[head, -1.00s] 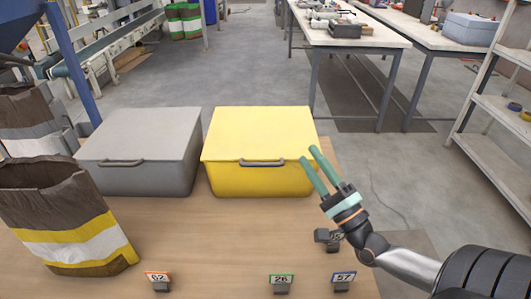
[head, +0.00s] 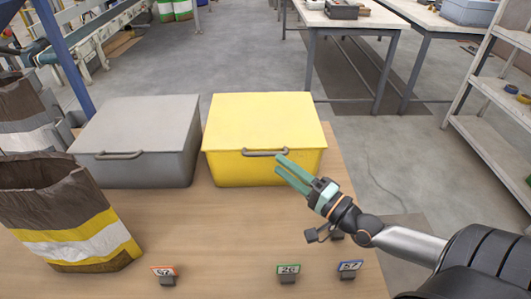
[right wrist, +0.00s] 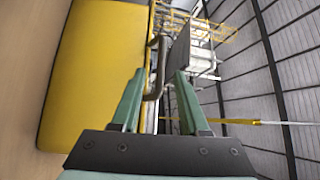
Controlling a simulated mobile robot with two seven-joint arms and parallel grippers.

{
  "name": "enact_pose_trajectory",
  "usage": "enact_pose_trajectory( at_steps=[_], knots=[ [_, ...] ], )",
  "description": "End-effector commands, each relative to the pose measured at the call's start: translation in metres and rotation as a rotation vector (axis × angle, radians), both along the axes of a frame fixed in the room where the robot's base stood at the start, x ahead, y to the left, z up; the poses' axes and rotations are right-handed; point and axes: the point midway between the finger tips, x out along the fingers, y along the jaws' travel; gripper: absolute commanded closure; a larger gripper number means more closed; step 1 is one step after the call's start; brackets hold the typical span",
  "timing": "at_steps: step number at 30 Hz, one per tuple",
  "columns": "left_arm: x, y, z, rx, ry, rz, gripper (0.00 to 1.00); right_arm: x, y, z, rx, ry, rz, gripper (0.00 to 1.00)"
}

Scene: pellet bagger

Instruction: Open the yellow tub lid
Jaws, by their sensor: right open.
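The yellow tub (head: 232,170) stands on the wooden table with its yellow lid (head: 265,118) shut flat on top. A grey bar handle (head: 250,153) runs along the lid's front edge. My right gripper (head: 279,163) is open and empty, its green fingers just in front of the handle's right end. In the right wrist view the tub's yellow face (right wrist: 90,70) fills the left side. The handle (right wrist: 152,85) shows between the open fingers (right wrist: 158,75) there, but I cannot tell whether they touch it. I do not see my left gripper.
A grey lidded tub (head: 135,140) stands left of the yellow one. A striped paper sack (head: 70,225) stands at the front left. Number tags 62 (head: 165,271), 26 (head: 289,270) and 57 (head: 349,267) line the front.

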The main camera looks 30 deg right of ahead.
Motion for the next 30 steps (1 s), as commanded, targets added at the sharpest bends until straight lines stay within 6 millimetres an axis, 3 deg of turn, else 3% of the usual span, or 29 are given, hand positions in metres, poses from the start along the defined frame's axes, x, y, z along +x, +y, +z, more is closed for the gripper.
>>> enact_pose_trajectory(
  at_steps=[15, 28, 30],
  knots=[
    [0.001, 0.006, 0.005, 0.007, -0.006, 0.009, 0.50, 0.054, 0.013, 0.009, 0.004, -0.002, 0.000, 0.55],
    [0.001, 0.006, 0.004, 0.007, -0.007, 0.010, 0.50, 0.060, 0.015, 0.009, 0.002, 0.000, 0.000, 0.55],
    [0.001, 0.006, 0.004, 0.008, -0.006, 0.010, 0.50, 0.060, 0.015, 0.009, 0.002, 0.000, 0.000, 0.63]
  ],
)
